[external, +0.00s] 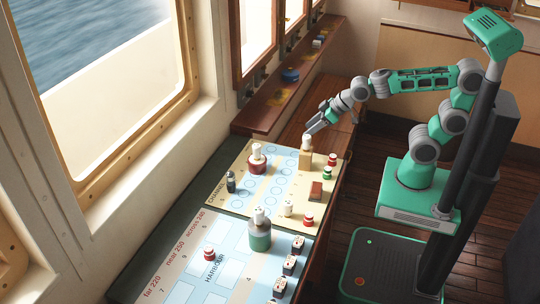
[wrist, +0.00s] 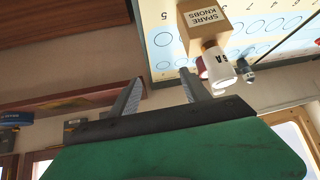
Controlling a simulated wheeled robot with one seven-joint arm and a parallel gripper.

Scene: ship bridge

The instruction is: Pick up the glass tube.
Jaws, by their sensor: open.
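I cannot tell for sure which item is the glass tube. One candidate is a small, dark, upright cylinder (external: 231,182) at the left edge of the cream board; it seems to show in the wrist view (wrist: 248,74). A white cylinder with dark letters (wrist: 219,70) stands on the wooden SPARE KNOBS box (wrist: 206,30); the box is also in the external view (external: 305,160). My gripper (external: 310,129) is open and empty, above the far end of the boards, close behind the box. Its two fingers (wrist: 161,84) show apart in the wrist view.
A red jar with a white top (external: 257,163) stands on the cream board (external: 240,201). A teal jar (external: 260,235) stands on the blue harbour chart (external: 230,256). Several small knobs and blocks line the right edges. A wooden ledge (external: 275,108) runs under the windows.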

